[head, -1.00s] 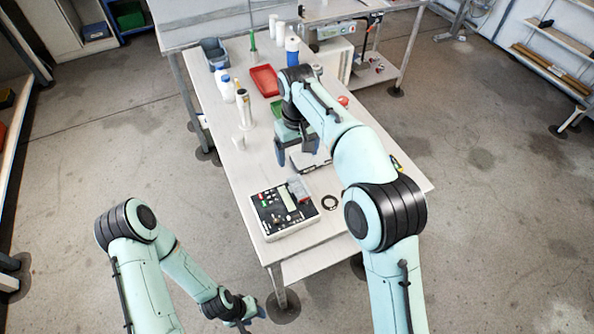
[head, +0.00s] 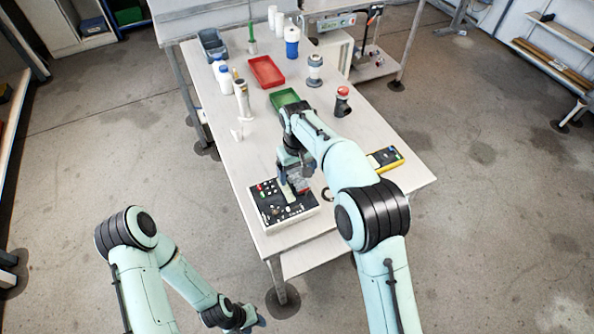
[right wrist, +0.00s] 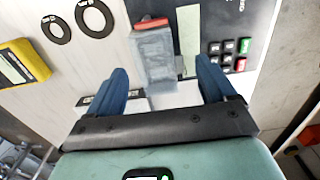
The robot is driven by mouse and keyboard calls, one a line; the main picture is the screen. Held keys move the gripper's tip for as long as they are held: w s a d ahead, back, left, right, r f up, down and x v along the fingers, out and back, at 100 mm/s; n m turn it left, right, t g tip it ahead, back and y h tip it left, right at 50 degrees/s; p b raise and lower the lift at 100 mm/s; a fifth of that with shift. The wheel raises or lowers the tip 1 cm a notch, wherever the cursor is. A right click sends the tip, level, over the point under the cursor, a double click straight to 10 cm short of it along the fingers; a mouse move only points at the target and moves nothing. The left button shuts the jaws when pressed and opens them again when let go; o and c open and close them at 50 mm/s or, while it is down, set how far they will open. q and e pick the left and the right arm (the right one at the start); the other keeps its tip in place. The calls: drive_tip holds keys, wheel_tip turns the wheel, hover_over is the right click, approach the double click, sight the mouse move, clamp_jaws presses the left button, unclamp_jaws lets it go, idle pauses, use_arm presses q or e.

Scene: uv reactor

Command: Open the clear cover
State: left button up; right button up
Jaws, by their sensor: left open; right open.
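The control box (head: 268,214) stands at the near end of the table, with coloured buttons on its black top. The clear cover (head: 302,186) is a small greyish see-through block on that panel, with red at one end. In the right wrist view the clear cover (right wrist: 154,58) lies between the fingers of my right gripper (right wrist: 162,75), which is open with a gap on both sides. In the head view my right gripper (head: 294,175) is low over the box and partly hides the cover. My left gripper (head: 246,318) is open and empty, off the table at the bottom.
A yellow device (head: 385,158) and dark rings (right wrist: 75,24) lie beside the control box. A green tray (head: 285,98), a red tray (head: 267,72), bottles and a red-topped item (head: 342,97) stand farther back. The table left of the arm is fairly clear.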

drive_tip(key=c, duration=1.1)
drive_tip(key=shift+o, duration=0.2)
drive_tip(key=shift+w+d+r+y+p, duration=0.1)
drive_tip(key=shift+d+r+y+p, duration=0.15)
drive_tip(key=shift+y+p, duration=0.25)
drive_tip(key=y, duration=0.1)
drive_tip(key=g+p, duration=0.1)
drive_tip(key=y+p, duration=0.1)
drive_tip(key=shift+w+d+r+y, duration=0.25)
drive_tip(key=shift+d+r+y, duration=0.05)
drive_tip(key=shift+d, duration=0.1)
drive_tip(key=shift+d+g+y, duration=0.15)
drive_tip(key=shift+g+y, duration=0.25)
drive_tip(key=shift+y, duration=0.1)
use_arm(q)
drive_tip(key=w+r, duration=0.4)
drive_tip(key=shift+w+r+t, duration=0.3)
drive_tip(key=shift+w, duration=0.1)
use_arm(e)
drive_tip(key=shift+w+d+g+y, duration=0.1)
drive_tip(key=shift+d+g+y, duration=0.25)
drive_tip(key=shift+y, duration=0.55)
